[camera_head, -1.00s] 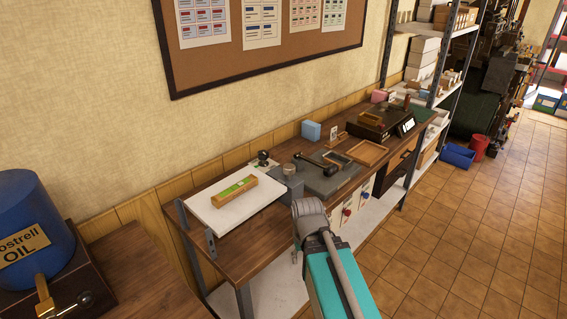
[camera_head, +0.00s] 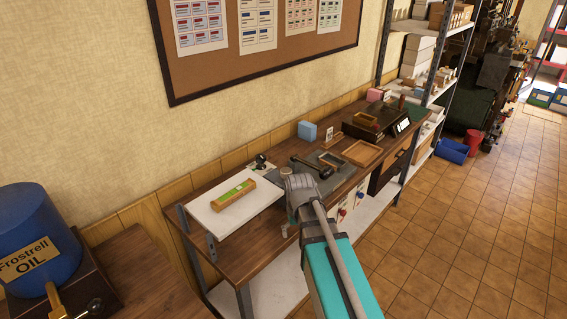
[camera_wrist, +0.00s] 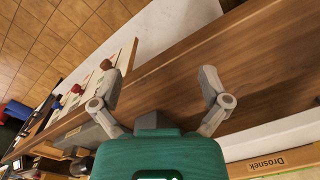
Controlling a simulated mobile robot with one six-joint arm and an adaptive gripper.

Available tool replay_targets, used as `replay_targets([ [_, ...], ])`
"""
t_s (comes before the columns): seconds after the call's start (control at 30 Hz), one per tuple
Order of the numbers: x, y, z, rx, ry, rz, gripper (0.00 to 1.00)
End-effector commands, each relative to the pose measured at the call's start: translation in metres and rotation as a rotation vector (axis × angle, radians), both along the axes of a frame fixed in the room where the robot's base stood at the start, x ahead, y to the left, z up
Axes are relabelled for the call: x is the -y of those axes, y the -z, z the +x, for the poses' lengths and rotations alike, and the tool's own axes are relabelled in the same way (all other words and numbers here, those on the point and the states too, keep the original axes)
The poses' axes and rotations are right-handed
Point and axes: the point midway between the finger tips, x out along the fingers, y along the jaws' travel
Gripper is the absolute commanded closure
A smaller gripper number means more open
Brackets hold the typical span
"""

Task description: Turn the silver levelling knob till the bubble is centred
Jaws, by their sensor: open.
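The wooden spirit level (camera_head: 233,195) with a green top strip lies on the white plate (camera_head: 215,222) at the near end of the bench. Its bubble is too small to make out. Its wooden side, lettered "Drosnek", shows at the lower right of the wrist view (camera_wrist: 268,164). The silver knob cannot be picked out; my arm covers the plate's right edge in the head view. My gripper (camera_wrist: 160,78) is open and empty, its two grey fingers spread above the bare wooden bench edge. The plate's pale edge lies behind the fingers.
A grey slab (camera_head: 310,183) with a black-handled tool lies right of the plate. A wooden tray (camera_head: 361,152) and a blue box (camera_head: 307,130) stand farther along. A small dark fitting (camera_head: 262,160) stands behind the plate. The bench front strip (camera_wrist: 190,65) is clear.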

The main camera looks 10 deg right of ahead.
Motion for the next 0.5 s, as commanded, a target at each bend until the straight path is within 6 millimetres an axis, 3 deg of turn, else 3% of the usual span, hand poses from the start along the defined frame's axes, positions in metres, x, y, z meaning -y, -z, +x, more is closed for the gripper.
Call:
replay_targets([
  [0.03, 0.003, -0.022, 0.018, 0.0, -0.006, 0.0, 0.04],
  [0.5, 0.008, -0.115, 0.124, 0.0, -0.082, 0.0, 0.04],
])
